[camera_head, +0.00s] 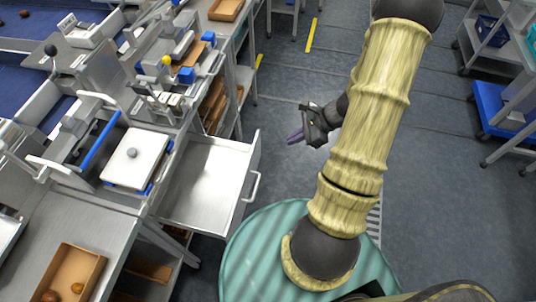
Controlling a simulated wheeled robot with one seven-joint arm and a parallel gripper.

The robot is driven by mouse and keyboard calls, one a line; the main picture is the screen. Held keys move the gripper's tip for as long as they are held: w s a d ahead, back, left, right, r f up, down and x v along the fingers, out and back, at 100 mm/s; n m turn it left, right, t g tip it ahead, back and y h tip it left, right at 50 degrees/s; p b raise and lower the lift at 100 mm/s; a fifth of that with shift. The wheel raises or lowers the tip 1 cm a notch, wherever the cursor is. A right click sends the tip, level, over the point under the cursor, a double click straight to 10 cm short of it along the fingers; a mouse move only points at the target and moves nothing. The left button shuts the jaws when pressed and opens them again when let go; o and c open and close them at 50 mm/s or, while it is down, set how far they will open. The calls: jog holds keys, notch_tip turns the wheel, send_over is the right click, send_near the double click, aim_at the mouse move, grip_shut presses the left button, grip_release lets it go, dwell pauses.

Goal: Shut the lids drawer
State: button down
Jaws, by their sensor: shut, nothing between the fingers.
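The lids drawer (202,178) stands pulled open from the workbench at left centre. It is a pale metal drawer, and the part of its inside that I see looks empty. Its front panel faces right and carries a bar handle (254,186). My gripper (299,137) is shut and empty. It hangs over the floor, to the right of the drawer front and a little farther back, apart from the handle. My arm reaches across the right of the picture.
A white-lidded box (135,158) sits on the bench beside the drawer. A brown tray (73,272) with a few dates lies at the front left. Carts with bins (492,108) stand at the far right. The grey floor (440,180) between is clear.

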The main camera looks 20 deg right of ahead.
jog(key=d+f+m+t+b, duration=0.1)
jog(key=d+f+m+t, duration=0.1)
jog(key=f, duration=0.3)
jog(key=shift+w+d+m, duration=0.45)
jog(key=shift+d+m, duration=0.35)
jog(key=shift+m, duration=0.1)
send_near(260, 148)
jog(key=x, duration=0.5)
jog(key=shift+f+p, duration=0.3)
jog(key=shift+f, duration=0.15)
jog(key=shift+w+a, duration=0.2)
jog(key=shift+a, duration=0.05)
